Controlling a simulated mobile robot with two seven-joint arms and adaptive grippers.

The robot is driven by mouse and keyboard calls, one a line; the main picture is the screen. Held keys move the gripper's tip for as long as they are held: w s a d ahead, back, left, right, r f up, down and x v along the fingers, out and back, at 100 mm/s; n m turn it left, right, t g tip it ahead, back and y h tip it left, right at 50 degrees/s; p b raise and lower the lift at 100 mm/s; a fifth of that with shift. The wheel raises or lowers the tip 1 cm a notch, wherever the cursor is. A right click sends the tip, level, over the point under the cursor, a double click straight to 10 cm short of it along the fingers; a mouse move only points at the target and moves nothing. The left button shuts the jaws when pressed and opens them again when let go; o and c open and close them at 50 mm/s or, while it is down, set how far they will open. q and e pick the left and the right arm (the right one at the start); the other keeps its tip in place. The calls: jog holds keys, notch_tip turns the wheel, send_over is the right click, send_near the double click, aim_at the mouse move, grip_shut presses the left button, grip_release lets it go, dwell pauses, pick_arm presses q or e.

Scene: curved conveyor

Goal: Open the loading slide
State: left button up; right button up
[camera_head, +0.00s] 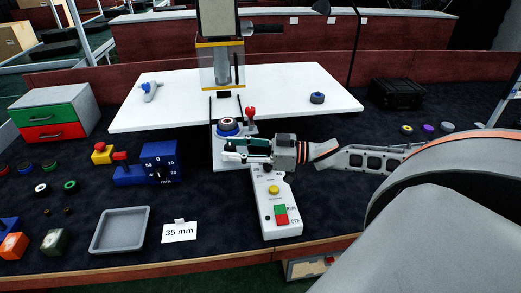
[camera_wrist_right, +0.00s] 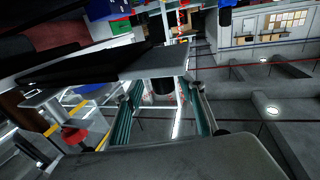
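The machine's white base (camera_head: 219,160) stands in the middle of the bench. On it is a blue round fixture (camera_head: 228,128) with a dark ring on top, and a red-knobbed lever (camera_head: 250,113) stands behind to its right. The red knob also shows in the right wrist view (camera_wrist_right: 75,135). I cannot tell for certain which part is the loading slide. My right gripper (camera_head: 226,149) points left, just in front of the fixture. Its teal finger pads are apart in the wrist view (camera_wrist_right: 162,92), with a black cylinder (camera_wrist_right: 163,87) visible beyond or between them; contact is unclear. My left gripper is not in view.
A white control box (camera_head: 276,208) with green and red buttons stands in front of my right gripper. Left are a blue dial gauge (camera_head: 160,163), a grey tray (camera_head: 119,230) and a "35 mm" card (camera_head: 179,232). A clear guard (camera_head: 221,66) hangs above. Dark mat between is free.

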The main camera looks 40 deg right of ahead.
jog(key=v, duration=1)
jog(key=shift+s+d, duration=0.25)
jog(key=shift+d, duration=0.05)
dwell(0.7)
